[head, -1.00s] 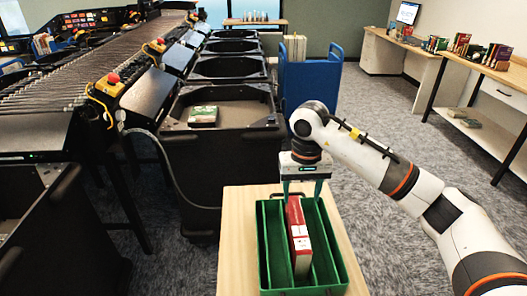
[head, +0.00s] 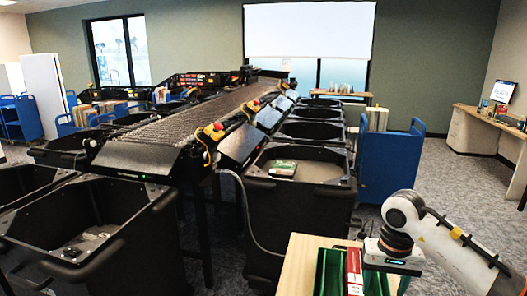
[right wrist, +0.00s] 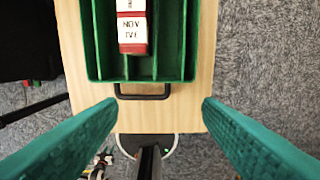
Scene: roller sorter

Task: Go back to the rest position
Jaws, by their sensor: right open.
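My right gripper (right wrist: 160,104) is open and empty, its two teal fingers spread wide in the right wrist view. In the head view its body hangs at the right side of the green tray (head: 321,272), which is cut off by the bottom edge. The tray has long compartments and also shows in the right wrist view (right wrist: 104,72). A red book with white spine labels (head: 354,268) stands in the tray, apart from the fingers; its labelled end shows in the right wrist view (right wrist: 132,36). My left gripper is not in view.
The tray sits on a light wooden table (head: 296,262). Black bins (head: 262,215) stand left of it, one with a green book (head: 283,168) inside. The roller conveyor (head: 190,125) runs behind. A blue cart (head: 390,165) stands beyond; grey carpet is open at right.

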